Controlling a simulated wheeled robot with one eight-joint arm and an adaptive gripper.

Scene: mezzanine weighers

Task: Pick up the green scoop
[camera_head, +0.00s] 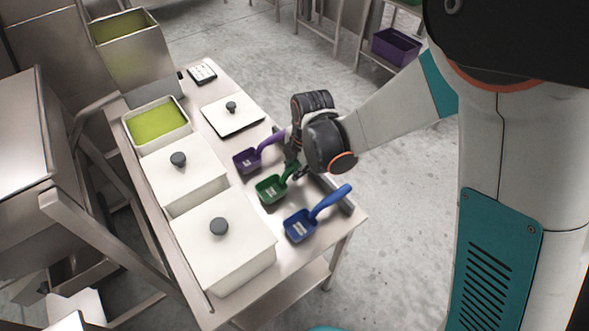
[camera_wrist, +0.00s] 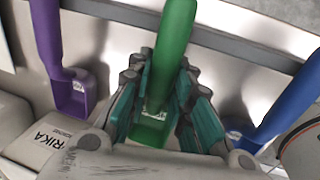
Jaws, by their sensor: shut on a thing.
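The green scoop (camera_head: 270,188) is on the metal table in the head view, between a purple scoop (camera_head: 247,160) and a blue scoop (camera_head: 301,226). My gripper (camera_head: 292,172) is at the green scoop's handle. In the wrist view, my gripper (camera_wrist: 162,105) has its teal-padded fingers on both sides of the green scoop (camera_wrist: 175,35) and is shut on it. The purple scoop (camera_wrist: 72,90) is left of my fingers and the blue scoop (camera_wrist: 275,115) is right, both apart from them. I cannot tell whether the green scoop touches the table.
The metal table (camera_head: 322,228) holds two lidded white bins (camera_head: 222,255), an open bin with yellow-green contents (camera_head: 157,122), a loose white lid (camera_head: 232,118) and a small keypad device (camera_head: 202,73). A purple crate (camera_head: 396,47) is on a rack behind. Open floor lies right of the table.

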